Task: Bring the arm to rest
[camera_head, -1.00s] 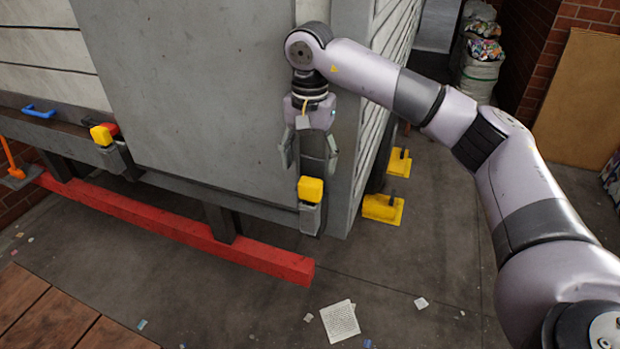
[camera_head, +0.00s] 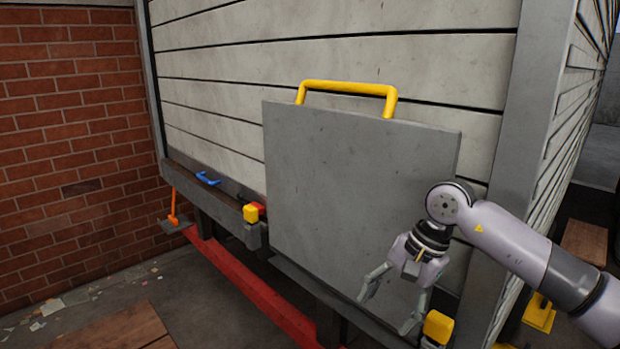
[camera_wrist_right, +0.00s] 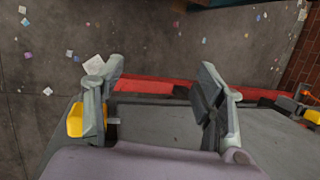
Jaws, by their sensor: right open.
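My right gripper (camera_head: 393,300) is open and empty. It points down in front of the lower right part of a grey panel (camera_head: 350,190) with a yellow handle (camera_head: 347,90) on top. A yellow-topped latch (camera_head: 438,327) sits just below and right of its fingers. In the right wrist view the open fingers (camera_wrist_right: 160,95) spread above the floor, with a yellow latch piece (camera_wrist_right: 75,120) beside the left finger. I cannot tell whether the gripper touches the panel. My left gripper is not in view.
A second yellow latch (camera_head: 250,213) is at the panel's left edge. A blue handle (camera_head: 207,179) and an orange lever (camera_head: 173,208) are farther left. A red bar (camera_head: 250,285) runs below. A brick wall (camera_head: 70,140) stands at left. The floor (camera_wrist_right: 150,40) holds scattered paper scraps.

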